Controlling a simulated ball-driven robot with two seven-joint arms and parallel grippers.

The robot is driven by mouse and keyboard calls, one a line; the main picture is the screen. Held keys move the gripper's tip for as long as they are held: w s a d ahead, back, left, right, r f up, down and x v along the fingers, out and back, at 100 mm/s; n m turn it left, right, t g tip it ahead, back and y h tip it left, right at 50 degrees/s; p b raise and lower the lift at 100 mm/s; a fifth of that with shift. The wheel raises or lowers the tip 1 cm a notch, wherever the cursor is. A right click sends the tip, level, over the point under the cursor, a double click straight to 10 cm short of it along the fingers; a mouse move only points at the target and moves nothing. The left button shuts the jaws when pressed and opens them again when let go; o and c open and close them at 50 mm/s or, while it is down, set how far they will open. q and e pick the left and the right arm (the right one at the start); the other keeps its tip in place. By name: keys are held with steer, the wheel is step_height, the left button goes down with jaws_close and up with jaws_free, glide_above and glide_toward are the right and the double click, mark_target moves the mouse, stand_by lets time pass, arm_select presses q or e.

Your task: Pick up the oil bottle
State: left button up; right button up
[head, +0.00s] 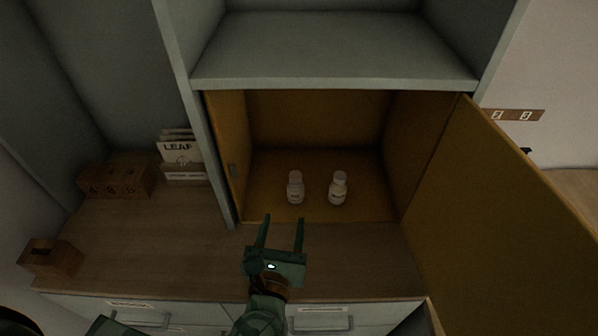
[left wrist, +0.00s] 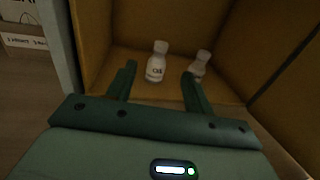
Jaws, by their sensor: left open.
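Two small white bottles stand upright side by side on the floor of the open ochre cupboard. The left bottle (head: 295,189) has a label that seems to read "Oil" in the left wrist view (left wrist: 156,64); I take it as the oil bottle. The other bottle (head: 338,190) stands to its right, and in the left wrist view (left wrist: 201,62) one finger partly covers it. My left gripper (head: 283,220) is open and empty at the cupboard's front, short of the bottles. In the left wrist view, the oil bottle shows between its fingers. My right gripper is not in view.
The cupboard door (head: 500,200) stands open to the right. A grey shelf (head: 335,79) lies above the opening, and a grey side panel (head: 205,150) borders it on the left. Wooden blocks (head: 115,180) and white cards (head: 180,150) stand on the left counter.

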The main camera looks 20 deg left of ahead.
arm_select(q)
steer(key=w, duration=0.2)
glide_toward(296, 172)
steer(key=w, duration=0.2)
steer(key=shift+w+a+r+p, duration=0.2)
steer(key=shift+w+a+p, duration=0.1)
steer(key=shift+a+p, duration=0.1)
steer(key=w, duration=0.2)
steer(key=shift+w+a+f, duration=0.1)
steer(key=shift+w+a, duration=0.05)
steer(key=shift+w, duration=0.8)
steer(key=w, duration=0.4)
steer(key=shift+w+a+f+b, duration=0.2)
steer(key=shift+w+f+b, duration=0.05)
steer(key=shift+f+b, duration=0.1)
steer(key=c, duration=1.1)
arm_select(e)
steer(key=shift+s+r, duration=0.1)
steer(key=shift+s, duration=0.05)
